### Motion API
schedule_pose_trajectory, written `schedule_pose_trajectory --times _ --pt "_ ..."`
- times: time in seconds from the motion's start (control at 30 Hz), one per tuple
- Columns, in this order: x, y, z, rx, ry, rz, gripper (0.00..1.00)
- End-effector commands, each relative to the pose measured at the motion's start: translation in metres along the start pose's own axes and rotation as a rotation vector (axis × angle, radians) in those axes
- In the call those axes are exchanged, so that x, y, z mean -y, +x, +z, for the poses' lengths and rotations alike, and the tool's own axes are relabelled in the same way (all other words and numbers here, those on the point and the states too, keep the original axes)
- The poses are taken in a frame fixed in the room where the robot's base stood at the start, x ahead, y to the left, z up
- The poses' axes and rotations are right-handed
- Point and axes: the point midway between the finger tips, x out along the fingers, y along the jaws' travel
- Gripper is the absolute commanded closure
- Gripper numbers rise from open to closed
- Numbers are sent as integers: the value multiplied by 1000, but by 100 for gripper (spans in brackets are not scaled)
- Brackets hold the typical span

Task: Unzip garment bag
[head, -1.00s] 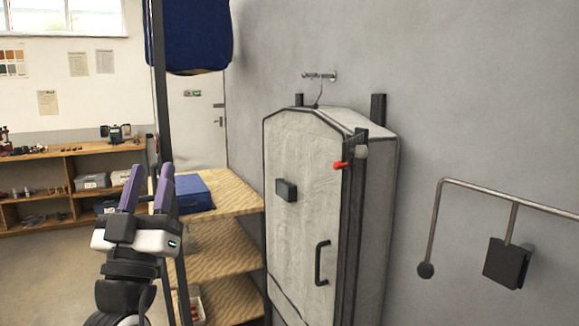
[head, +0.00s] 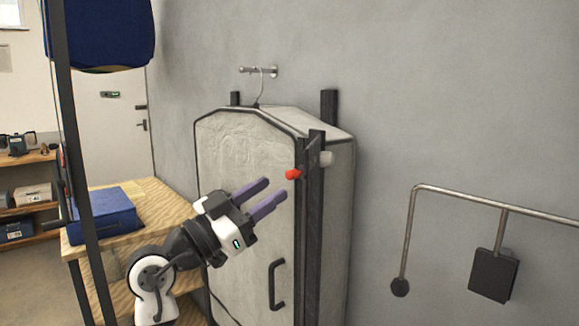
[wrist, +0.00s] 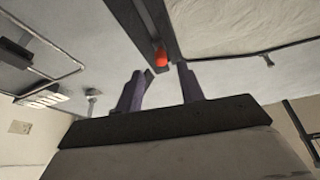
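The garment bag (head: 236,150) is a pale, boxy bag with dark edging, hung by a hook from a wall peg. A red zipper pull (head: 293,174) sits near the top of the dark strip (head: 313,220) along its right front edge. The red pull also shows in the wrist view (wrist: 161,57), beyond the fingertips. My gripper (head: 275,192) has two purple fingers, apart and empty, pointing up and right toward the pull. In the head view it is a little left of and below the pull, and it covers part of the bag's front.
A dark handle (head: 276,284) is on the bag's lower front. A wooden shelf unit (head: 165,212) with a blue box (head: 104,214) stands left. A metal wall rail (head: 455,192) with a dark block (head: 493,275) is at the right. A dark upright post stands at the far left.

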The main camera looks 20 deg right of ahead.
Motion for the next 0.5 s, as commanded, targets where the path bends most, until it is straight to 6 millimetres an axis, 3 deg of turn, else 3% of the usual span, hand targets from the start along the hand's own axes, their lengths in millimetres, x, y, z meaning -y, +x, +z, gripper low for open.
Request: schedule_pose_trajectory --times 0.2,0.5 --pt "0 43 -3 0 -1 1 62" --pt "1 64 -1 0 0 -2 62"
